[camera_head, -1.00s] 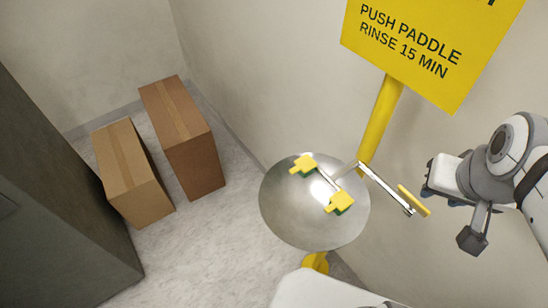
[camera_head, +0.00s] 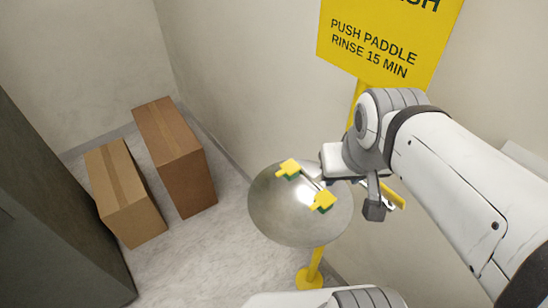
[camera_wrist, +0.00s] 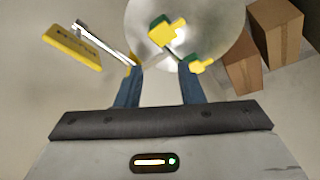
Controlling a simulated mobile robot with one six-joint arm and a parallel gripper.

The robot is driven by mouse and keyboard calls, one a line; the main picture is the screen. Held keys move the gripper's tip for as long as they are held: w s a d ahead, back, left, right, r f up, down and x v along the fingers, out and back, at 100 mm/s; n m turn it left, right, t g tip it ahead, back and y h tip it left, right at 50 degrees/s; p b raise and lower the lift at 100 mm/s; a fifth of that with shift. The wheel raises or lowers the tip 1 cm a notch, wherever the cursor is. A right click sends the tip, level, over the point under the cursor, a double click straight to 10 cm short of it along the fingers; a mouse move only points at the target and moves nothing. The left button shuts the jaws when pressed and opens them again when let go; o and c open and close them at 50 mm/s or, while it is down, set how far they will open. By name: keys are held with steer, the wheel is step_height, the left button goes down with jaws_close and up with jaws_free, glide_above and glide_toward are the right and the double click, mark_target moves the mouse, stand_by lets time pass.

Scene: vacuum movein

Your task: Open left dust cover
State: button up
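The eyewash bowl (camera_head: 275,220) is a round metal dish holding two spray heads with yellow dust covers on green bases. The left dust cover (camera_head: 288,168) sits toward the far left of the bowl, and the right one (camera_head: 322,201) is nearer. Both look closed. In the wrist view, one cover (camera_wrist: 201,64) lies just past my right finger, and another (camera_wrist: 163,31) is farther up. My gripper (camera_wrist: 160,70) is open, with its blue fingers apart and nothing held. In the head view it is at the bowl's upper right edge, its fingertips mostly hidden.
A yellow push paddle (camera_wrist: 72,48) on a metal lever is beside the bowl, partly behind my gripper in the head view. A yellow sign (camera_head: 385,45) stands above. Two cardboard boxes (camera_head: 125,195) (camera_head: 175,155) are on the floor at left, near a dark cabinet (camera_head: 50,230).

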steer(key=m+g+b, duration=0.4)
steer(key=m+b, duration=0.5)
steer(key=m, duration=0.2)
glide_above(280, 173)
step_height(280, 173, down, 5)
steer(key=shift+f, duration=0.1)
step_height(280, 173, down, 7)
steer(key=shift+f, duration=0.1)
jaws_close()
